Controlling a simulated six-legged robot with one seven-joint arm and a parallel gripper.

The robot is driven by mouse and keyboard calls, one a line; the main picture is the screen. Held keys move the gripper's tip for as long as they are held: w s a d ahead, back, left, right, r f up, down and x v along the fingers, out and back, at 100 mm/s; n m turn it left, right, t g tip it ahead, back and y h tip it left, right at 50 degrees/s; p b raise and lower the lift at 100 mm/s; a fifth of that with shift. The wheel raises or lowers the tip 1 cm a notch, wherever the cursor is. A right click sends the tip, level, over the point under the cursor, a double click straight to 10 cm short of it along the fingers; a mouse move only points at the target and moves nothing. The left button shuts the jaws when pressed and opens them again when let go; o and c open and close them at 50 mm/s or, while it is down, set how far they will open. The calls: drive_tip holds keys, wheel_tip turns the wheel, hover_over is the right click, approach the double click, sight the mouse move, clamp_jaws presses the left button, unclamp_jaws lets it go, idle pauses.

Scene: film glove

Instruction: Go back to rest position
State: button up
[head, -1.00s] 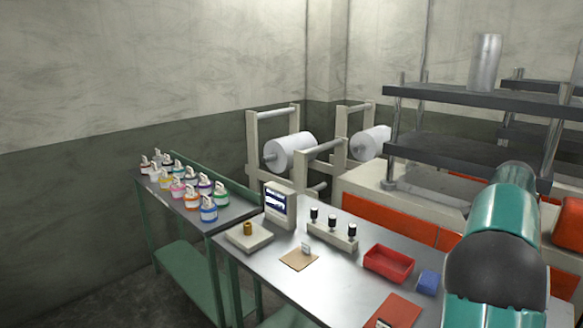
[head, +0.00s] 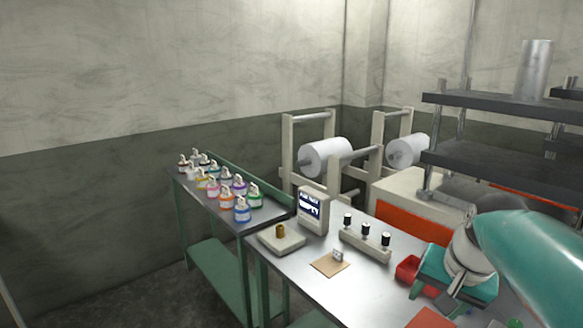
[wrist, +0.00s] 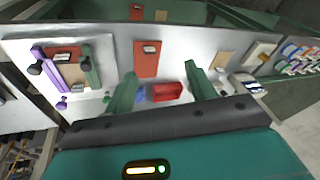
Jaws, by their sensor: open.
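My gripper (wrist: 162,82) is open in the wrist view, its two green fingers apart with nothing held between them. In the head view my teal arm reaches in from the right, with the wrist end over the right part of the metal table (head: 293,262).
Ink pots (head: 212,186) stand on the left bench. Dark press plates (head: 500,110) rise at the right behind my arm.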

drive_tip(key=s+a+f+n+t, duration=0.1)
drive_tip(key=s+a+f+n, duration=0.4)
drive_tip(key=s+a, duration=0.5)
drive_tip(key=shift+s+n+t+h, duration=0.25)
drive_tip(key=shift+n+t+h, duration=0.05)
drive_tip(key=shift+n, duration=0.3)
drive_tip(key=shift+f, duration=0.1)
drive_tip(key=c, duration=0.4)
